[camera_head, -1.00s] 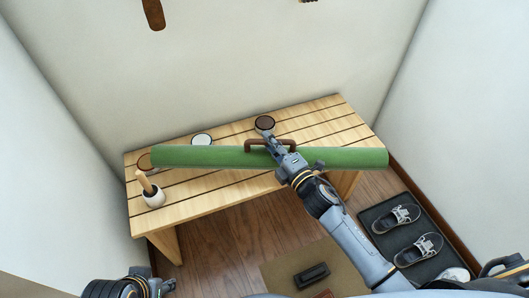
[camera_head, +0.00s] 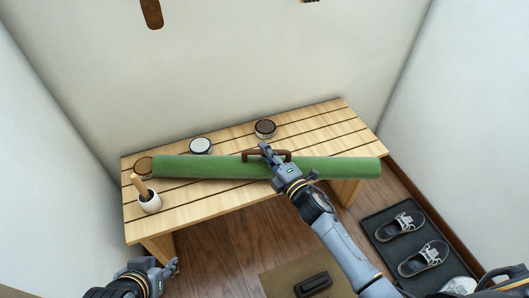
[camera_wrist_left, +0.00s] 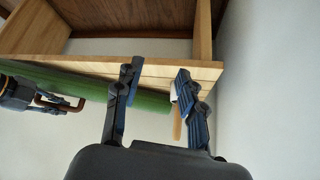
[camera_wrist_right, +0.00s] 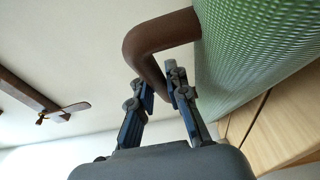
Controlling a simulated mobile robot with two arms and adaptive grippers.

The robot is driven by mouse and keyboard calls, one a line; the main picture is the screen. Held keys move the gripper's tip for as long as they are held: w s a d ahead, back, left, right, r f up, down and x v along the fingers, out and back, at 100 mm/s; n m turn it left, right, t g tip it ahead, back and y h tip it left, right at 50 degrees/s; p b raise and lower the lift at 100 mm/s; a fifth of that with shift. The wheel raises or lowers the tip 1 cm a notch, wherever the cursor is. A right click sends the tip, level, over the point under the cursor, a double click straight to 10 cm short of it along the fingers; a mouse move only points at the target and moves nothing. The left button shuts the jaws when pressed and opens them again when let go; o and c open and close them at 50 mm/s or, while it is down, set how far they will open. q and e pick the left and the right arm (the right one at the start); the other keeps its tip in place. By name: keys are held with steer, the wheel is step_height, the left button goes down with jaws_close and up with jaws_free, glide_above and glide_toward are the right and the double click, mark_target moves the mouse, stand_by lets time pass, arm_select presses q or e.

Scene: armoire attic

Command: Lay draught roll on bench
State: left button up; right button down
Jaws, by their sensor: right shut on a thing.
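The draught roll (camera_head: 225,166) is a long green cylinder with a brown handle (camera_head: 252,154). My right gripper (camera_head: 268,152) is shut on the handle. In the right wrist view the handle (camera_wrist_right: 165,35) passes between my right fingertips (camera_wrist_right: 162,85), with the green roll (camera_wrist_right: 255,50) beside it. My left gripper (camera_head: 172,268) is empty, low in front of the bench's left end. Its fingers (camera_wrist_left: 158,80) are apart in the left wrist view.
On the bench stand a white pot with a wooden handle (camera_head: 150,203), a white-lidded tin (camera_head: 200,146), a dark-lidded tin (camera_head: 265,128) and a brown tin (camera_head: 144,165) near the roll's left end. Shoes sit on a dark tray (camera_head: 383,218) at right. Walls close in the sides.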

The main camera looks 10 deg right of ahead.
steer(key=shift+r, duration=0.2)
steer(key=shift+f, duration=0.15)
steer(key=c, duration=1.3)
jaws_free()
steer(key=shift+f, duration=0.15)
arm_select(q)
steer(key=shift+w+r+t, duration=0.25)
steer(key=shift+w+t, duration=0.05)
steer(key=shift+w, duration=0.25)
